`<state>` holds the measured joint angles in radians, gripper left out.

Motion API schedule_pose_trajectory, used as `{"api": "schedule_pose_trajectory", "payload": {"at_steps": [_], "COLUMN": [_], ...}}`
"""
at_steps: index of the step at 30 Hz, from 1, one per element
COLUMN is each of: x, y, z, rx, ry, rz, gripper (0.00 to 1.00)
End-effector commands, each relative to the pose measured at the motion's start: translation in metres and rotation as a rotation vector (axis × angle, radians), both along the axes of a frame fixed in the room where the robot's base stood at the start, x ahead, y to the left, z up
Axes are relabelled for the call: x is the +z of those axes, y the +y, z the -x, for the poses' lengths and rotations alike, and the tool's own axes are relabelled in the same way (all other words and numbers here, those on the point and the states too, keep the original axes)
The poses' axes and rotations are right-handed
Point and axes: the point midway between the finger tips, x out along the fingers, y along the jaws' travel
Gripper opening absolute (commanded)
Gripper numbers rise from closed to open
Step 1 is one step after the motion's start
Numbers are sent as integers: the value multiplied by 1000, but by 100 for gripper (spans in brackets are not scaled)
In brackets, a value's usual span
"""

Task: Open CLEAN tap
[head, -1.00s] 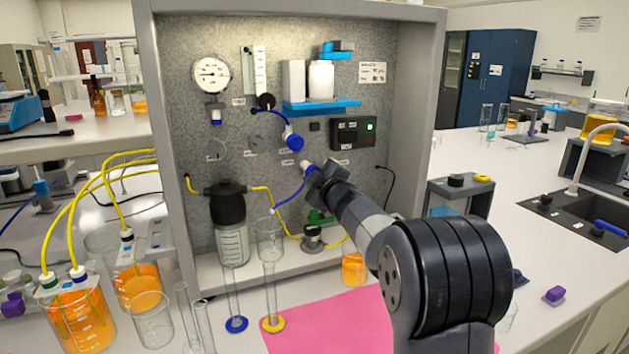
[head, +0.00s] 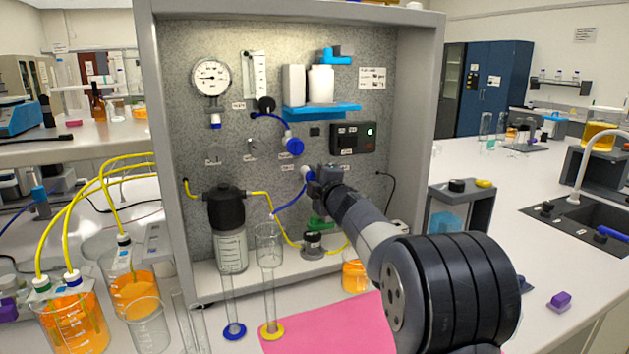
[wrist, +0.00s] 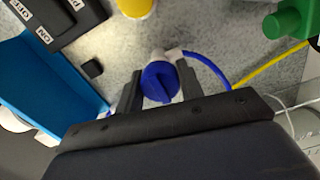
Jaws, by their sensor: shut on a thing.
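A blue tap knob (wrist: 158,84) with a raised bar across its face sits on a pale fitting, with a blue tube leading off it. In the wrist view my gripper (wrist: 158,78) has one dark finger on each side of this knob and is shut on it. In the head view my gripper (head: 312,179) is at the lower blue tap on the grey panel, covering most of it; the pale fitting (head: 306,172) shows at its left. A second blue tap (head: 294,146) sits above it, clear of my gripper. The small tap labels are too blurred to read.
A blue shelf (head: 322,110) with white bottles and a black control box (head: 352,138) are above my gripper. A green valve (head: 319,223) and a yellow tube (head: 263,200) are below. Tall glass cylinders (head: 269,285) stand in front, beside the pink mat (head: 330,328).

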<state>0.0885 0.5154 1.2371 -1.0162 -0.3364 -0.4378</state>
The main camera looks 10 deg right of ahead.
Motion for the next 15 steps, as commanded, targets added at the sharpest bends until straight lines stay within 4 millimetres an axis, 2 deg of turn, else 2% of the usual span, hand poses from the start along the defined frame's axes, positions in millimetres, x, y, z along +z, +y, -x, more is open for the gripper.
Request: {"api": "schedule_pose_trajectory", "payload": {"at_steps": [7, 8, 15], "x": [-1, -1, -1], "y": [0, 0, 0], "z": [0, 0, 0], "rx": [0, 0, 0], "ry": [1, 1, 1], "rz": [3, 3, 1], "gripper": [13, 37, 56]}}
